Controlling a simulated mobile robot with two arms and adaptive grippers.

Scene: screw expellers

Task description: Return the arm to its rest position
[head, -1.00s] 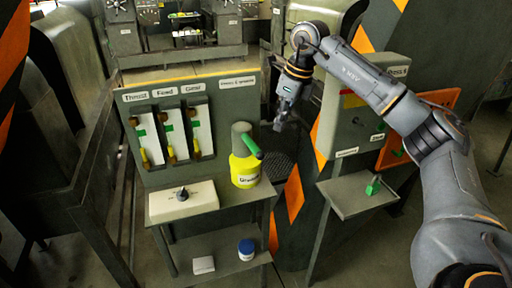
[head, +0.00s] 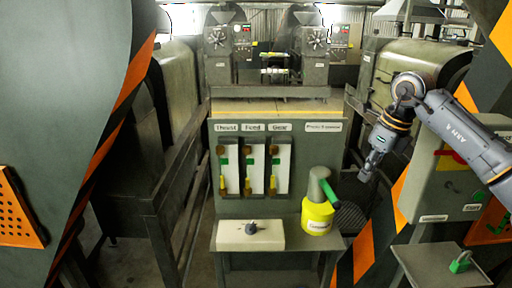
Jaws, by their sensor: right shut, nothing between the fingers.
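My right arm comes in from the right edge in the head view. Its gripper (head: 369,170) points down and is shut and empty. It hangs in the air to the right of the panel with the labelled levers (head: 253,170) and above and right of the yellow container (head: 318,217) with a green handle. It appears clear of both, and it is left of the grey box (head: 440,190) on the right stand. My left gripper is not in view.
A white box with a dark knob (head: 250,235) sits on the shelf beside the yellow container. A small tray (head: 425,268) at lower right bears a green padlock (head: 460,262). A striped post (head: 375,235) stands under the gripper. Dark railings (head: 165,200) stand at left.

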